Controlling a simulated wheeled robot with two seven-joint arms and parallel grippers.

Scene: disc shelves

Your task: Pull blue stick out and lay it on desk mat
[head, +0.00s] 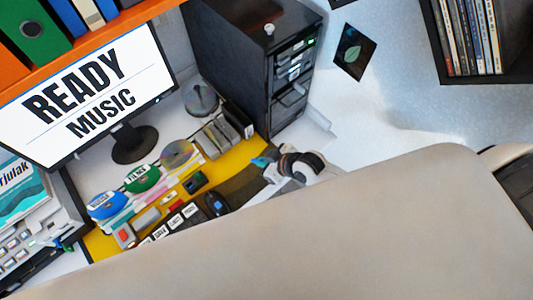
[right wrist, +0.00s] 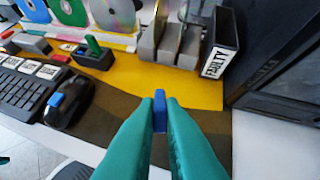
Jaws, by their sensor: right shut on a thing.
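The blue stick (right wrist: 160,108) is upright between the two teal fingertips of my right gripper (right wrist: 161,102) in the right wrist view. The gripper is shut on it, and the fingers hide its lower part. It is over the dark part of the desk mat (right wrist: 115,122); I cannot tell the gap beneath. In the head view my right gripper (head: 263,161) is small, at the right end of the mat. A black holder (right wrist: 93,57) with a green stick (right wrist: 93,45) stands on the yellow part, apart from the gripper.
A mouse (right wrist: 66,100) and a keyboard (right wrist: 33,88) are left of the gripper. Grey disc cases (right wrist: 165,45) and a black labelled box (right wrist: 221,45) stand behind. A black tower (head: 245,60) borders the right. The mat between mouse and gripper is clear.

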